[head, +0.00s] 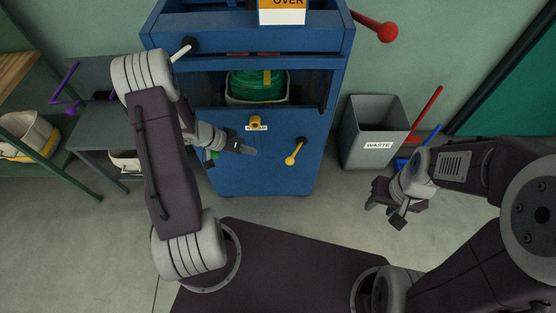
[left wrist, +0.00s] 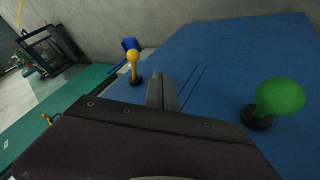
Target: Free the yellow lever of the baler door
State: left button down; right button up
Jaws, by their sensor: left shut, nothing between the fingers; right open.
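The yellow lever (head: 292,155) is on the front of the blue baler door (head: 270,178), slanting down and left from its dark pivot to a round end. My left gripper (head: 254,151) is shut and empty, in front of the door, to the left of the lever and apart from it in the head view. In the left wrist view a yellow ball-ended handle (left wrist: 133,60), seemingly this lever, stands beyond the shut fingers (left wrist: 161,90). My right gripper (head: 385,213) is open and empty, away from the baler at the right.
A yellow knob (head: 255,121) sits above a small label on the baler. A green knob (left wrist: 279,97) is right of my left fingers. A red handle (head: 376,27) juts out right. A grey waste bin (head: 375,130) stands beside the baler.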

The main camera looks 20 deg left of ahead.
aim_at(294, 153)
pick_arm(q)
jog(key=w+d+f+b, duration=0.3)
jog(key=d+f+b, duration=0.2)
jog(key=d, duration=0.4)
jog(key=shift+w+f, duration=0.35)
jog(key=shift+f, duration=0.55)
jog(key=shift+d, duration=0.15)
